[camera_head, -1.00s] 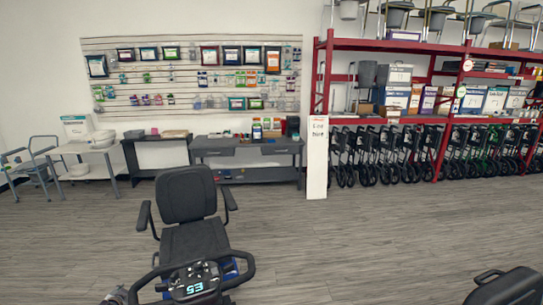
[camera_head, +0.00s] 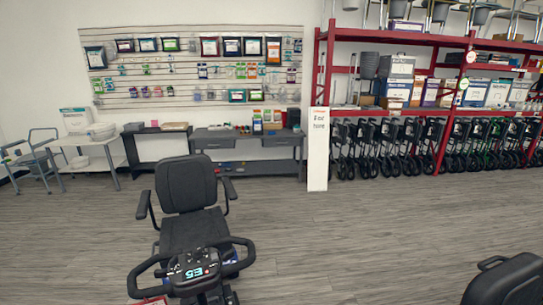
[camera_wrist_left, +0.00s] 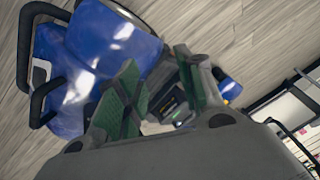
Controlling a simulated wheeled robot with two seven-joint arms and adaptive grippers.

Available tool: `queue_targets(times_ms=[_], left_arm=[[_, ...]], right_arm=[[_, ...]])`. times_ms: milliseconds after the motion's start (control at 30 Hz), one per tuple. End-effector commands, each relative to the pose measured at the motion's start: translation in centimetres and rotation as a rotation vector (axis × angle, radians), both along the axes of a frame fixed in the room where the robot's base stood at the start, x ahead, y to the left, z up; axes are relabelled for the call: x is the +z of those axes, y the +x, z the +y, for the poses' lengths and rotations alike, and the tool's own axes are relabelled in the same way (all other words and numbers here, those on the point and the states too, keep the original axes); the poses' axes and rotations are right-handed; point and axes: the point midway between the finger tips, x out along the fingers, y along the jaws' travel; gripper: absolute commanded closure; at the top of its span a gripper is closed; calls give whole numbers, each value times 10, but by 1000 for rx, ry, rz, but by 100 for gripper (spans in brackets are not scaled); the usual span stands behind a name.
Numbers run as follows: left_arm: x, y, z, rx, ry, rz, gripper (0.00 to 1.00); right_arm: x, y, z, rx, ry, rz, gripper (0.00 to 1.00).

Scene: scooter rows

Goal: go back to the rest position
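My left gripper (camera_wrist_left: 157,62) shows in the left wrist view. Its two green-padded fingers are apart, with nothing held between them. A blue scooter body (camera_wrist_left: 95,45) with black bars lies beyond the fingers, tilted in that view. In the head view, a black mobility scooter (camera_head: 190,235) stands at the lower middle left. Its seat, looped handlebar and lit display reading E5 (camera_head: 193,273) face up toward me. Neither gripper shows in the head view now. My right gripper is out of sight.
Another dark seat (camera_head: 505,283) is at the bottom right. A white sign post (camera_head: 317,150) stands beside red shelving (camera_head: 440,40) with walkers below. Tables (camera_head: 248,142) line the back wall under a slatted display board. The grey floor (camera_head: 360,240) between is clear.

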Motion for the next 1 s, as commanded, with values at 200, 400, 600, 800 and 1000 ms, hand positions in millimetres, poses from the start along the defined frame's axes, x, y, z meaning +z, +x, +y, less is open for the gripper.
queue_targets(times_ms=[200,400,600,800,1000], left_arm=[[-51,-80,-47,9,-57,89,62],[-87,-157,-86,15,-101,172,62],[-114,-237,-113,21,-131,258,62],[-126,-293,-115,25,-132,315,62],[-127,-306,-115,26,-131,330,62]], right_arm=[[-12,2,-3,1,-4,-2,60],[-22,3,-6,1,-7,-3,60],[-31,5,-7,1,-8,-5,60],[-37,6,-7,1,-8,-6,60],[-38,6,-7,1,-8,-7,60]])
